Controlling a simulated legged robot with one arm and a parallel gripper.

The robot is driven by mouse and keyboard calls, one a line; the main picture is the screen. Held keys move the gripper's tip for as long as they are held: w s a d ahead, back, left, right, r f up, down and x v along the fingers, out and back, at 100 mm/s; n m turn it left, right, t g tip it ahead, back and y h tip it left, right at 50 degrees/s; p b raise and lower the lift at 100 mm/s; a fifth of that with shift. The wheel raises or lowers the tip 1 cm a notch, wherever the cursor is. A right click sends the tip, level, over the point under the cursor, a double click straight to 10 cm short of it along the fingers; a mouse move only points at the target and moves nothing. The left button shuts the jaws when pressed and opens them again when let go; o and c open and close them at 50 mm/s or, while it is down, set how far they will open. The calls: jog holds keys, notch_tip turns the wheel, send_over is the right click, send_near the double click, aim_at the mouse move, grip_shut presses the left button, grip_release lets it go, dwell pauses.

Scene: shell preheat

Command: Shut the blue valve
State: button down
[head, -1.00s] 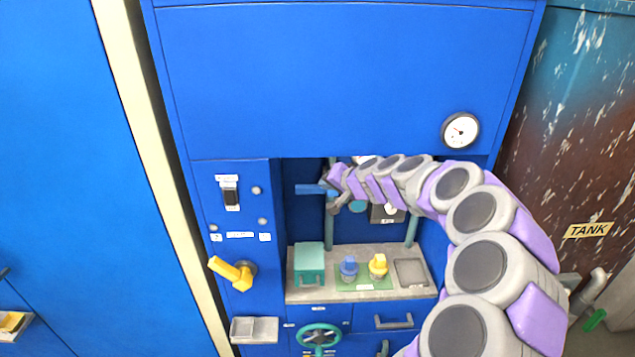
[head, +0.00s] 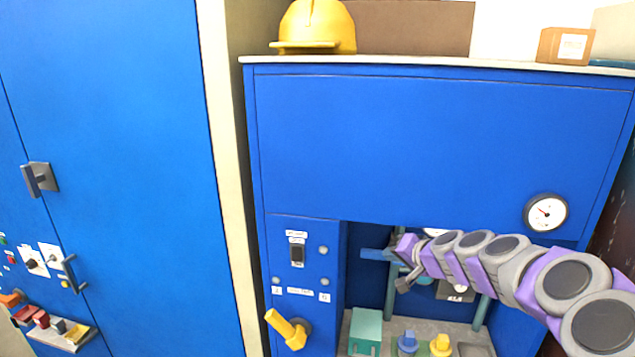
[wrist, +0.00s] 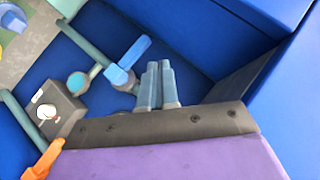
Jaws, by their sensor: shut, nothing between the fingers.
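The blue valve's lever (head: 375,254) sits in the cabinet recess on a vertical teal pipe, sticking out left, roughly crosswise to it. In the wrist view the lever (wrist: 128,60) lies just left of my fingers and points across the pipe. My gripper (head: 404,284) is in the recess close to the valve, partly hard to make out in the head view. In the wrist view my gripper's fingers (wrist: 158,84) are together and empty. They appear beside the lever; I cannot tell whether they touch it.
An orange lever (wrist: 44,160) and a dark box with a white knob (wrist: 60,108) are near. A yellow lever (head: 287,328) juts from the left panel. A teal box (head: 365,329) and blue and yellow knobs stand on the shelf below. Recess walls close in around my gripper.

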jog(key=s+a+n+g+y, duration=0.1)
jog(key=s+a+n+g, duration=0.5)
jog(key=s+a, duration=1.25)
jog(key=s+d+f+g+h, duration=0.2)
jog(key=s, duration=0.7)
jog(key=s+d+f+g+h, duration=0.1)
jog(key=s+d+f+g, duration=0.1)
jog(key=s, duration=0.8)
jog(key=s+d+f+g+h, duration=0.2)
jog(key=s+d, duration=0.2)
jog(key=s, duration=0.6)
jog(key=shift+s+h, duration=0.25)
jog(key=shift+h, duration=0.05)
jog(key=c, duration=1.8)
grip_release()
jog(key=shift+c, duration=0.2)
